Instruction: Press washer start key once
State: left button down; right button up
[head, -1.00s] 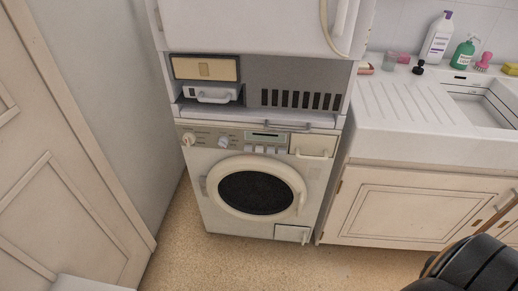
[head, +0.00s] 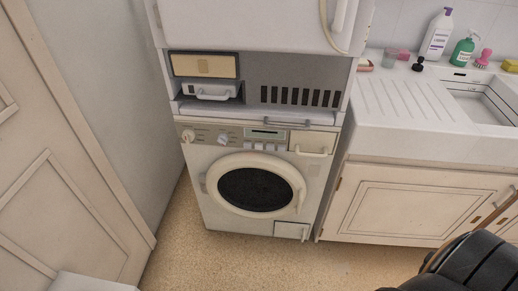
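A white front-loading washer (head: 227,228) stands on the floor below a stacked white machine. Its round door (head: 255,190) with dark glass looks shut. I cannot read which key is the start key. A drawer front with a handle (head: 313,143) is to the right of the keys. Neither of my grippers is in view.
A white sink counter (head: 400,140) with cupboards (head: 415,205) stands right of the washer, holding bottles (head: 437,35). A black padded object (head: 480,265) is at the lower right. A panelled door (head: 60,180) is at the left. Tan floor (head: 255,258) in front of the washer is clear.

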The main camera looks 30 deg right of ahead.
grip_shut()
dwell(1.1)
